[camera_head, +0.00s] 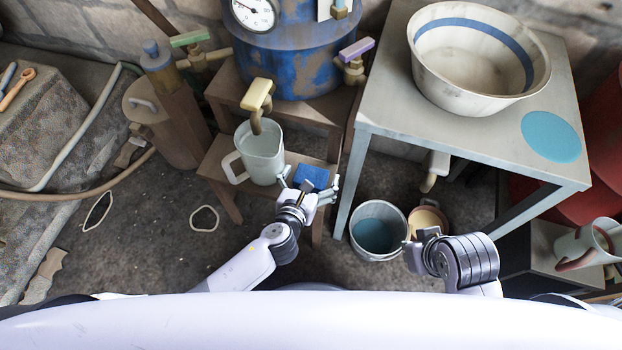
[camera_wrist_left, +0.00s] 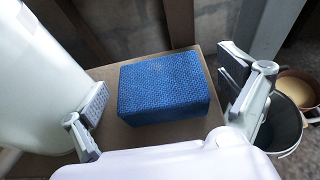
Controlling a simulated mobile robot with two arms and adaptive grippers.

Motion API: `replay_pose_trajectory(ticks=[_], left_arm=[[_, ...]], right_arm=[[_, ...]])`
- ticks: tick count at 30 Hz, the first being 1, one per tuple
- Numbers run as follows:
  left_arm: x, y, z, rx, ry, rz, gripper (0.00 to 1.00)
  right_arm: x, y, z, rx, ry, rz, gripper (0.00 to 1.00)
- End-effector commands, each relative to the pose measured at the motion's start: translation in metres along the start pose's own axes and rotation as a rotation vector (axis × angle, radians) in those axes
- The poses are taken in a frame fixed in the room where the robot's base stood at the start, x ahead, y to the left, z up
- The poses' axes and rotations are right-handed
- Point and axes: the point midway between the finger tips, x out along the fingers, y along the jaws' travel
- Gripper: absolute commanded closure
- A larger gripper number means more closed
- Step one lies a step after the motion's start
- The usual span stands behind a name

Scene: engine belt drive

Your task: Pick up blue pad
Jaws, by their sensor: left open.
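The blue pad (camera_head: 311,176) is a small textured block lying on the low brown shelf, right of a white jug (camera_head: 260,153). In the left wrist view the blue pad (camera_wrist_left: 165,87) lies flat between the spread fingers, with a gap on either side. My left gripper (camera_head: 308,191) is open and empty at the pad's near side; it also shows in the left wrist view (camera_wrist_left: 165,100). The jug (camera_wrist_left: 35,80) stands close to the left finger. My right gripper (camera_head: 420,245) is near the bucket, and its finger opening is not clear.
A bucket (camera_head: 364,252) of bluish liquid and a tan pot (camera_head: 428,216) stand on the floor to the right. The grey table (camera_head: 385,110) bears a large bowl (camera_head: 440,75) and a round blue disc (camera_head: 551,137). A yellow-handled tap (camera_head: 257,96) hangs above the jug.

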Motion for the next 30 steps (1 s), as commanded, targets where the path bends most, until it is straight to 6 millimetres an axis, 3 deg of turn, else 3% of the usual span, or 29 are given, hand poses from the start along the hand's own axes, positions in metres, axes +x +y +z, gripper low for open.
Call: replay_pose_trajectory(ticks=[8,30], left_arm=[[0.0036,0.0001,-0.0001,0.0,0.001,0.0,0.06],[0.0033,0.0001,-0.0002,0.0,0.001,0.0,0.53]], right_arm=[[-0.0032,0.0003,0.0003,0.0,0.001,0.001,1.0],[-0.0028,0.0001,0.0004,0.0,0.001,0.0,1.0]])
